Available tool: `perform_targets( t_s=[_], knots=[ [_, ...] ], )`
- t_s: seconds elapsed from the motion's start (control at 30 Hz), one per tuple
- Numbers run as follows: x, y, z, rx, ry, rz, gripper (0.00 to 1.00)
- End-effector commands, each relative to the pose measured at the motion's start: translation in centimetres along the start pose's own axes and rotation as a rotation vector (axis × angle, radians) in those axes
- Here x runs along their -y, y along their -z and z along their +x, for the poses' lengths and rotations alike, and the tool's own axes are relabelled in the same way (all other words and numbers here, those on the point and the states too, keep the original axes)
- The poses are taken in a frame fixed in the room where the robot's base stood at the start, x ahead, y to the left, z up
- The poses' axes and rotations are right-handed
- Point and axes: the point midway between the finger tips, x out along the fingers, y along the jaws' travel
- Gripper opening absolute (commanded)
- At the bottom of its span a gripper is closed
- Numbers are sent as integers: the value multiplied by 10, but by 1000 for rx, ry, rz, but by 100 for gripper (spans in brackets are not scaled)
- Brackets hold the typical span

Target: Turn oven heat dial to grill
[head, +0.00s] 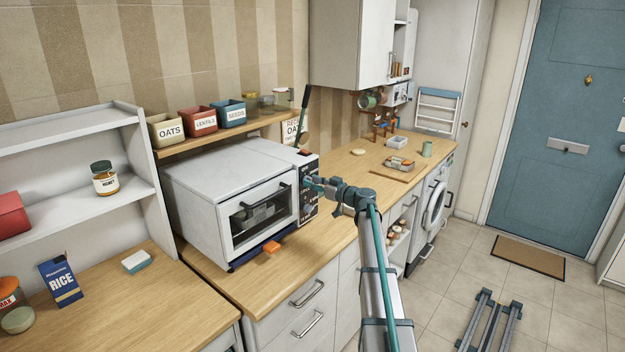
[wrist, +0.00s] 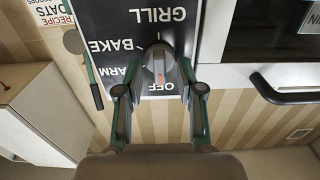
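The heat dial (wrist: 157,62) is a round dark grey knob on the black control panel (wrist: 110,18) in the wrist view, where the picture is upside down. Its orange mark lies on the side of the OFF label. BAKE, a partly covered "ARM" label and GRILL are also printed around it. My gripper (wrist: 158,72) has one finger on each side of the dial and looks open; whether the pads touch it is unclear. In the head view the white oven (head: 190,177) stands on the counter, with my gripper (head: 314,185) at its panel, hiding the dial.
The oven door handle (wrist: 290,97) sticks out beside the panel. A dark-handled utensil (head: 303,115) stands behind the oven. A shelf with labelled bins (head: 197,122) runs above; counter right of the oven is partly clear.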

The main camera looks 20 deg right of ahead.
Motion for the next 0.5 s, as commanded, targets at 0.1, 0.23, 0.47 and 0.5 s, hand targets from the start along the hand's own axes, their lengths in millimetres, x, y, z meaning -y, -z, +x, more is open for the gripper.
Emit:
perform_targets(
  t_s=[0.1, 0.23, 0.47, 0.5],
  knots=[
    [0, 0, 5, 0, 0, 0, 38],
    [0, -1, 6, 0, -1, 0, 38],
    [0, -1, 5, 1, -1, 0, 22],
    [0, -1, 5, 1, -1, 0, 16]
  ],
)
